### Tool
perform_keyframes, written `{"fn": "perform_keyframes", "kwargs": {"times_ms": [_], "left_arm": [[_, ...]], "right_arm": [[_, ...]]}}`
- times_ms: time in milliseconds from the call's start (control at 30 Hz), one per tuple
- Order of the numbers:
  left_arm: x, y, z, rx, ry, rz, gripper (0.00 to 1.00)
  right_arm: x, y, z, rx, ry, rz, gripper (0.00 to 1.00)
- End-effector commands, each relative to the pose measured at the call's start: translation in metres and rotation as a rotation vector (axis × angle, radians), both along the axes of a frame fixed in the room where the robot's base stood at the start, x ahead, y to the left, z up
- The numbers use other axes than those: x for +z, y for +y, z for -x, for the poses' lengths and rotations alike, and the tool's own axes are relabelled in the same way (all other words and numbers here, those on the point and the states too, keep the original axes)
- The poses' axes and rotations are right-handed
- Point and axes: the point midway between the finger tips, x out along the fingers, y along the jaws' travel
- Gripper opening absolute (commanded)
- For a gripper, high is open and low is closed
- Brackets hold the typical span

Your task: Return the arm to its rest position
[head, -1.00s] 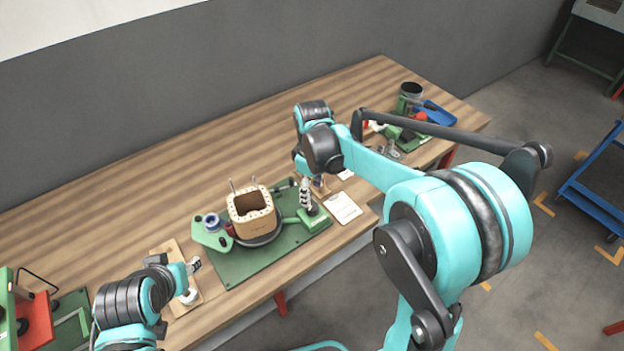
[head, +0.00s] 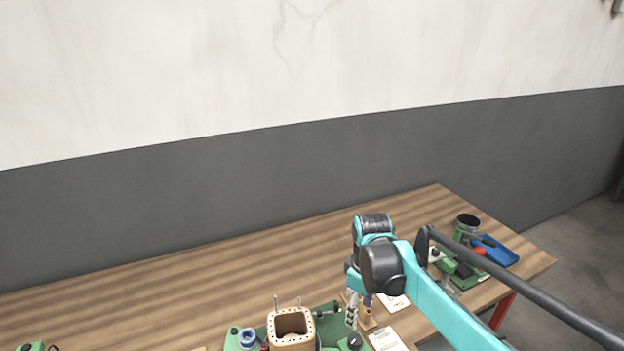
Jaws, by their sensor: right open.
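My right arm, teal and black, comes in from the lower right in the head view and reaches over the bench. Its gripper (head: 352,308) hangs down at the right of the green fixture, with the fingers small and partly hidden by the wrist. It is open, and I see nothing held in it. My left arm and left gripper are outside the picture. A tan, square, hollow coil former (head: 292,330) with two upright pins stands on the green fixture plate (head: 328,311), cut off by the bottom edge of the picture.
The wooden bench (head: 200,290) runs along a grey and white wall (head: 250,180). Behind the arm on the right are a dark open cup (head: 467,225), a blue tray (head: 497,254) and green parts. White paper (head: 387,340) lies near the gripper. The bench's back strip is clear.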

Motion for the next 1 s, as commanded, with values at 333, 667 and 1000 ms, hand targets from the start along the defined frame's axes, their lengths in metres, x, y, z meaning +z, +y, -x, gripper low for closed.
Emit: {"fn": "perform_keyframes", "kwargs": {"times_ms": [333, 667, 1000], "left_arm": [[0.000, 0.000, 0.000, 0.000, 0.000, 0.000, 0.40], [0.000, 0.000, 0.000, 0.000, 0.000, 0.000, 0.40], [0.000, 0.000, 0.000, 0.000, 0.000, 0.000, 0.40]], "right_arm": [[0.023, -0.013, 0.081, -0.374, -0.263, -0.063, 0.55], [0.006, -0.022, 0.147, -0.731, -0.510, -0.216, 0.55], [-0.003, -0.024, 0.159, -0.821, -0.569, -0.270, 0.55]]}}
